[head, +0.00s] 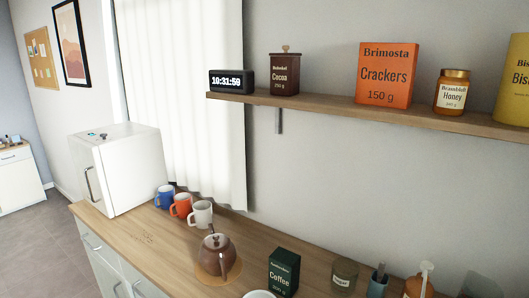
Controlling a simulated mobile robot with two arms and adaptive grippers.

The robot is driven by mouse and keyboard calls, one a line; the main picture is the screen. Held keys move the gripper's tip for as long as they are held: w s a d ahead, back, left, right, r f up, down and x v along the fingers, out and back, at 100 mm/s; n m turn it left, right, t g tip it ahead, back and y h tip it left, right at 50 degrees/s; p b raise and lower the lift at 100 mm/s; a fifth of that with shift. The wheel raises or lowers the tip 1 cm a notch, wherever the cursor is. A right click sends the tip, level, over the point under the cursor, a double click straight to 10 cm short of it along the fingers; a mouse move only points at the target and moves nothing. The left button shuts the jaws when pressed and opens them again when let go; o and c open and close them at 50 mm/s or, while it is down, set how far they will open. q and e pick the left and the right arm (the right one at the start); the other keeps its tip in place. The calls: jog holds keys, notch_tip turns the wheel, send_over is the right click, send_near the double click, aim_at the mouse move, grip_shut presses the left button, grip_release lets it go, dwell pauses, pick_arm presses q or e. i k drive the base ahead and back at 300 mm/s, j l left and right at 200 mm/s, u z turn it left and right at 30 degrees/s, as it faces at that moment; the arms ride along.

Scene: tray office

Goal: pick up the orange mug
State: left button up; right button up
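The orange mug (181,206) stands on the wooden counter (150,243) in the head view, left of centre. It stands between a blue mug (164,196) on its left and a white mug (202,214) on its right. The three mugs form a close row near the curtain. The orange mug's handle seems to point to the left and front. Neither of my grippers shows in the head view.
A white fridge-like box (122,168) stands left of the mugs. A brown teapot (215,252) on a round mat is in front of them. A coffee box (283,271) and a sugar jar (344,274) stand farther right. A wooden shelf (330,108) runs above.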

aim_at(181, 207)
jog(key=i+j+z, duration=0.2)
jog(key=j, duration=0.2)
jog(key=j+z, duration=0.25)
jog(key=j, duration=0.15)
jog(key=i+j+z, duration=0.2)
jog(key=j, duration=0.3)
jog(key=k+l, duration=0.05)
